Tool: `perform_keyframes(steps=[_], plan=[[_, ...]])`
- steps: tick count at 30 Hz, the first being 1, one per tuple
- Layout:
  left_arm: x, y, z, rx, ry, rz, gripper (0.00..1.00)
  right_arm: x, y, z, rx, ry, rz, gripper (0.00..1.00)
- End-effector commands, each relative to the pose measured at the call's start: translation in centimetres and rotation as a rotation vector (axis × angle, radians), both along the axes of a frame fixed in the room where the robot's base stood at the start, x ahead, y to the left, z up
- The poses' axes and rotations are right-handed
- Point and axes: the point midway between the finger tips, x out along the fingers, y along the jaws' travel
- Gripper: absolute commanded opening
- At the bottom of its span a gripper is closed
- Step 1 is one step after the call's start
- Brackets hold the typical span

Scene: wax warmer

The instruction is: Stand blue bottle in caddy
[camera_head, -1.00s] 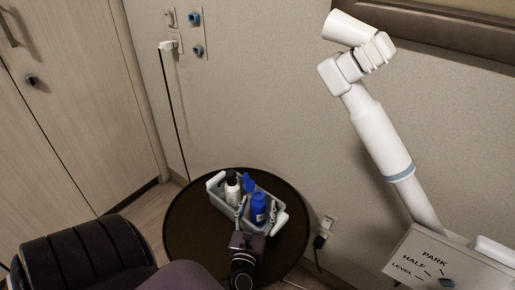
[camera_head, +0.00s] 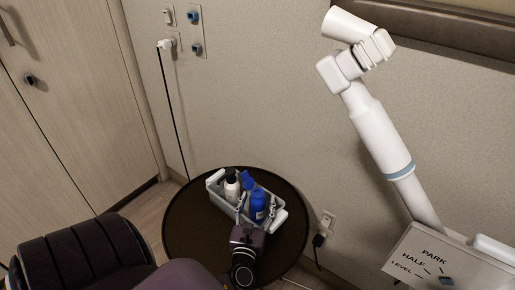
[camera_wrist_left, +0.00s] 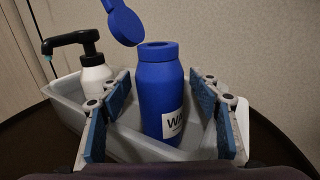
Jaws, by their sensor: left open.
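The blue bottle (camera_head: 258,202) stands upright in the grey caddy (camera_head: 214,190). In the left wrist view the bottle (camera_wrist_left: 158,88) has an open round top and a white label with partly hidden letters. The caddy wall (camera_wrist_left: 140,148) shows around its base. My left gripper (camera_head: 255,208) is open, with one finger on each side of the bottle. In the left wrist view the gripper (camera_wrist_left: 160,118) shows gaps between both blue finger pads and the bottle. The bottle's bottom is hidden by the caddy. My right gripper is not in view.
A white pump bottle with a black top (camera_head: 231,187) and a blue round-ended piece (camera_wrist_left: 122,22) are beside and behind the blue bottle. The caddy stands on a dark round table (camera_head: 185,230). A dark padded chair (camera_head: 75,255) is at left; a white arm (camera_head: 385,145) rises at right.

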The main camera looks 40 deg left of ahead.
Motion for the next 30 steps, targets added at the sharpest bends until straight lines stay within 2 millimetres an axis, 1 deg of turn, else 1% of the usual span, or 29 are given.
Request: perform_keyframes(steps=[10, 30], plan=[[0.0, 0.0, 1.5, 0.001, 0.000, 0.000, 0.57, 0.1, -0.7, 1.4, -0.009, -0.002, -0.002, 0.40], [0.0, 0.0, 4.2, 0.001, 0.000, 0.000, 0.57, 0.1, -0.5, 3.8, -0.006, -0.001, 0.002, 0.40]])
